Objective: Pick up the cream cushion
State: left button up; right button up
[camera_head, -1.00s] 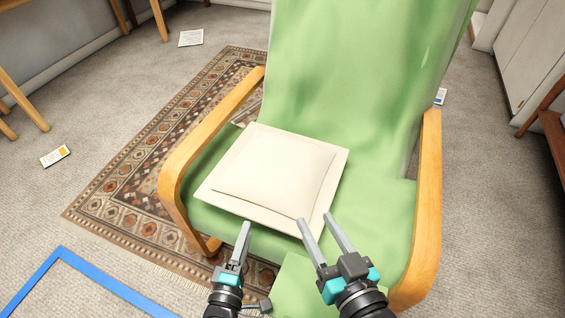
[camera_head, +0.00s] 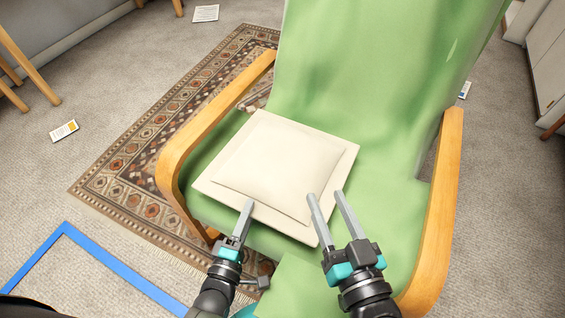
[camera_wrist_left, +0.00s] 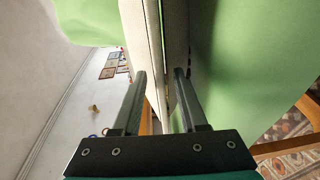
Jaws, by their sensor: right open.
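The cream cushion (camera_head: 275,165) lies on the seat of the green armchair (camera_head: 385,210), tilted a little, with a flat border around its padded middle. My left gripper (camera_head: 248,203) is at the cushion's front edge, seen nearly edge-on in the head view. In the left wrist view its two fingers (camera_wrist_left: 160,72) are apart, with the cushion's edge (camera_wrist_left: 143,35) just ahead of and between the tips. I cannot tell whether they touch it. My right gripper (camera_head: 325,194) is open and empty, its fingertips by the cushion's front right corner.
Wooden armrests stand left (camera_head: 200,125) and right (camera_head: 440,215) of the seat. A patterned rug (camera_head: 135,170) lies beside the chair. A blue outline (camera_head: 120,285) marks the floor at lower left. Cards (camera_head: 64,131) and paper (camera_head: 206,13) lie on the carpet.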

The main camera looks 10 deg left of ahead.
pick_arm(q)
grip_shut()
dwell(1.1)
jog(key=shift+w+r, duration=0.1)
jog(key=shift+r, duration=0.05)
